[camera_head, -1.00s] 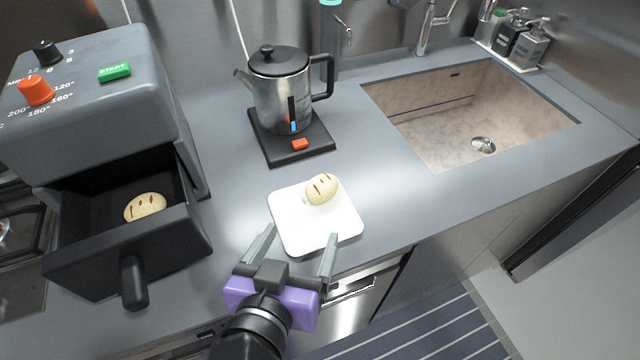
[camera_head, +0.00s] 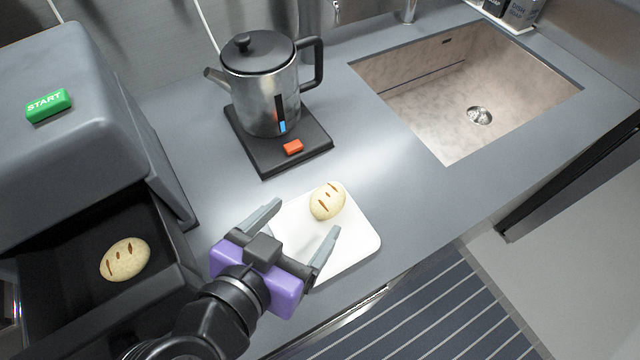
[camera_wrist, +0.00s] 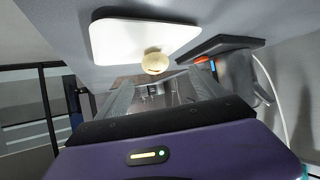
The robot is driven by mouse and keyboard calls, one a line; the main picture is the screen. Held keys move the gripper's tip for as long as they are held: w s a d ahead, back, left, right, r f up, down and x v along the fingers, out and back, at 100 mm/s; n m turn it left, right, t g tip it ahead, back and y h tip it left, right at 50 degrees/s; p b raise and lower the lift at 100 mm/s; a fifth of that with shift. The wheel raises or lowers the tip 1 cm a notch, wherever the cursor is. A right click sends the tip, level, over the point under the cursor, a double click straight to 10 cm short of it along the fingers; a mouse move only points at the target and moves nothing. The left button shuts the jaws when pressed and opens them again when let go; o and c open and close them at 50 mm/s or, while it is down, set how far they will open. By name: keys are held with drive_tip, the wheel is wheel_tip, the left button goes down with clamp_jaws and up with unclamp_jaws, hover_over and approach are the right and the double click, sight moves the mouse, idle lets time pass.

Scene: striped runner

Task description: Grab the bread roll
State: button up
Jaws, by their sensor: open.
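A pale bread roll with dark slashes (camera_head: 327,201) lies on a white square plate (camera_head: 357,245) on the counter. A second similar roll (camera_head: 125,260) lies in the open drawer of the grey appliance at the left. My gripper (camera_head: 300,228) is open and empty over the near left part of the plate, its fingers pointing toward the roll on the plate. That roll is a little beyond the fingertips. In the wrist view the roll (camera_wrist: 155,63) shows just past the fingers, near the plate's edge (camera_wrist: 110,40).
A metal kettle (camera_head: 262,90) stands on a black base (camera_head: 305,150) behind the plate. The grey air fryer (camera_head: 60,130) with its open drawer (camera_head: 180,290) is at the left. A sink (camera_head: 440,90) is at the right. Counter right of the plate is clear.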

sight(321, 207)
drive_tip(key=shift+s+d+p+x, duration=0.1)
drive_tip(key=shift+d+p+x, duration=0.05)
drive_tip(key=shift+x, duration=1.15)
drive_tip(key=shift+s+d+p+x, duration=0.1)
drive_tip(key=shift+x, duration=1.2)
drive_tip(key=shift+d+p+x, duration=0.15)
drive_tip(key=shift+x, duration=1.15)
drive_tip(key=shift+s+f, duration=0.1)
drive_tip(key=c, duration=1.6)
